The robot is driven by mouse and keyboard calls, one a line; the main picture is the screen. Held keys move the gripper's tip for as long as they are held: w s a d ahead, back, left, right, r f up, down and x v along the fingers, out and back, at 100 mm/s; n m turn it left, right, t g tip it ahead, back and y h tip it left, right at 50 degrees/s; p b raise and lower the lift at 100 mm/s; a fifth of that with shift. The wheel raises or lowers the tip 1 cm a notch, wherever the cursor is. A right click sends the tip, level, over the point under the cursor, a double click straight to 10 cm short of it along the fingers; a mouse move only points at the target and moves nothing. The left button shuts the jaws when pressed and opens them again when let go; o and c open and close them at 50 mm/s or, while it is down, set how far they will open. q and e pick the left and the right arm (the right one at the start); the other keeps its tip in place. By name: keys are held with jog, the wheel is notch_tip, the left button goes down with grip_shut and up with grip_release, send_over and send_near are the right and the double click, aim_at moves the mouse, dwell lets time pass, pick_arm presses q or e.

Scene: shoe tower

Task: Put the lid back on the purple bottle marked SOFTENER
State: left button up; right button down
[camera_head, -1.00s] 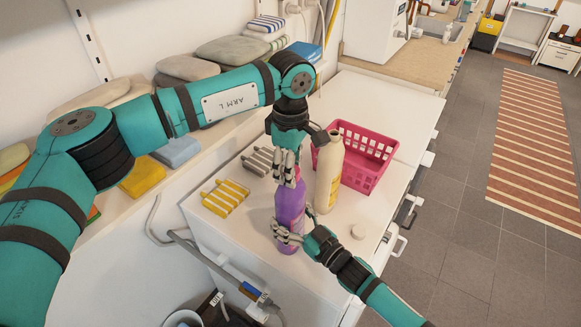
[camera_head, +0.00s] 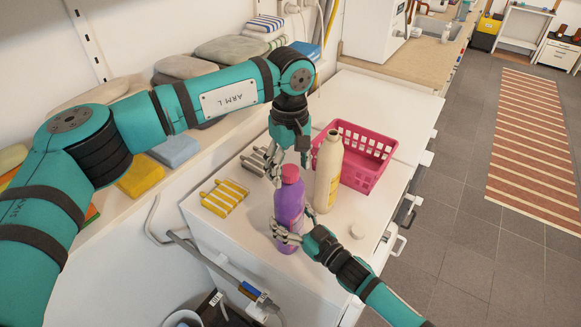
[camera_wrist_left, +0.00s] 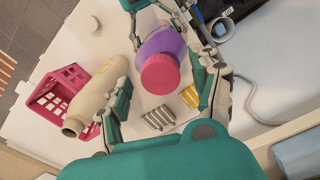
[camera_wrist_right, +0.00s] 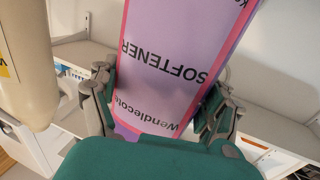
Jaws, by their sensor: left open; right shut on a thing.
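The purple bottle (camera_head: 289,207) stands upright on the white top, with SOFTENER on its label (camera_wrist_right: 165,62) in the right wrist view. A pinkish-red lid (camera_head: 290,172) sits on its neck; it also shows in the left wrist view (camera_wrist_left: 160,72). My left gripper (camera_head: 289,162) is open just above the lid, its fingers spread apart and apparently clear of it. My right gripper (camera_head: 287,234) is shut around the lower part of the purple bottle. The exact seating of the lid cannot be told.
A cream bottle (camera_head: 328,175) with an open neck stands close to the right of the purple one. A pink basket (camera_head: 370,170) is behind it. A small whitish cap (camera_head: 357,230) lies at right. Yellow striped (camera_head: 225,198) and grey striped items lie at left.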

pick_arm(q)
notch_tip(320, 180, up, 11)
jog(key=shift+r, duration=0.15)
pick_arm(e)
grip_release()
dwell(0.4)
jog(key=v, duration=1.2)
pick_arm(q)
jog(key=shift+d, duration=0.1)
